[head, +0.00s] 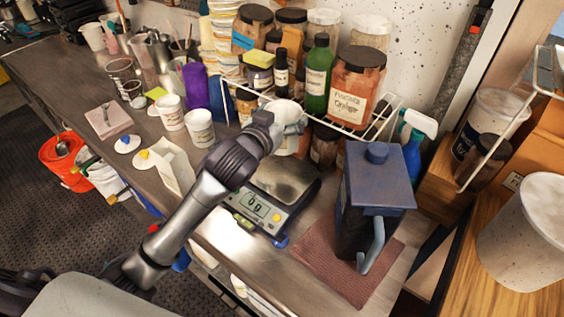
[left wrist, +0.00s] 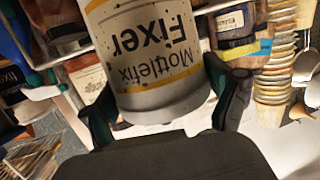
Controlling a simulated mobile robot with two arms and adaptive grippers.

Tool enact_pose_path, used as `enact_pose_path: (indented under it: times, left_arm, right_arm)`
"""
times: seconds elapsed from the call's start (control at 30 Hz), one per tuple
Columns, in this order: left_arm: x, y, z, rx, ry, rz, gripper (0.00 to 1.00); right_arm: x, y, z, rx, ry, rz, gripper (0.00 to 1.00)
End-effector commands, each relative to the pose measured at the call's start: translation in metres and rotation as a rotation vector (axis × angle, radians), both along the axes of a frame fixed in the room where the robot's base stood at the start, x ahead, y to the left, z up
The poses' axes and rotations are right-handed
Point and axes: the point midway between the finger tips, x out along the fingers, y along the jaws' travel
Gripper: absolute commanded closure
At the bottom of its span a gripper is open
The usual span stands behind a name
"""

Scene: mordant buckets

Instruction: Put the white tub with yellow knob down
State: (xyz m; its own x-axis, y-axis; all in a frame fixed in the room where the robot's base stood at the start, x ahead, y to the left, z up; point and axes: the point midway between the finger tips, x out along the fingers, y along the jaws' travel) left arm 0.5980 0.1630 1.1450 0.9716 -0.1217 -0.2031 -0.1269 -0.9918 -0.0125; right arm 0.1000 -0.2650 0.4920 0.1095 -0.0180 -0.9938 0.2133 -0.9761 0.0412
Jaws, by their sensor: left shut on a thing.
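My left gripper (head: 288,118) is shut on a white tub (head: 287,107), held in front of the wire rack, beyond the scale. The arm and gripper hide part of the tub in the head view. In the left wrist view the tub (left wrist: 150,65) sits between the two fingers (left wrist: 165,105) and bears the label "Mottlefix Fixer". No yellow knob shows on the held tub. A white lid with a yellow knob (head: 146,158) lies on the steel bench at left. My right gripper is not in view.
A scale (head: 270,200) stands on the bench below my left gripper. A blue box with a crank (head: 378,190) stands on a reddish mat (head: 320,262) to its right. The wire rack (head: 350,128) holds several jars. Two white tubs (head: 170,112) (head: 200,127) stand at left.

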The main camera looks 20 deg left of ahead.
Motion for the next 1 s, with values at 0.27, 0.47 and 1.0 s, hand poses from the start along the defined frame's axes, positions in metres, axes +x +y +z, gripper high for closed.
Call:
enact_pose_path:
  times: [0.27,0.47,1.0]
  left_arm:
    - [-0.003,-0.003,-0.044,-0.003,0.003,-0.024,0.58]
    - [-0.003,-0.003,-0.063,-0.003,-0.001,-0.024,0.58]
    - [-0.003,-0.003,-0.097,-0.003,-0.003,-0.024,0.58]
  right_arm:
    - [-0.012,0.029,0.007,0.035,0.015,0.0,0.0]
    - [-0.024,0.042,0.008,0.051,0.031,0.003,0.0]
    - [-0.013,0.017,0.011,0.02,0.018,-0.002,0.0]
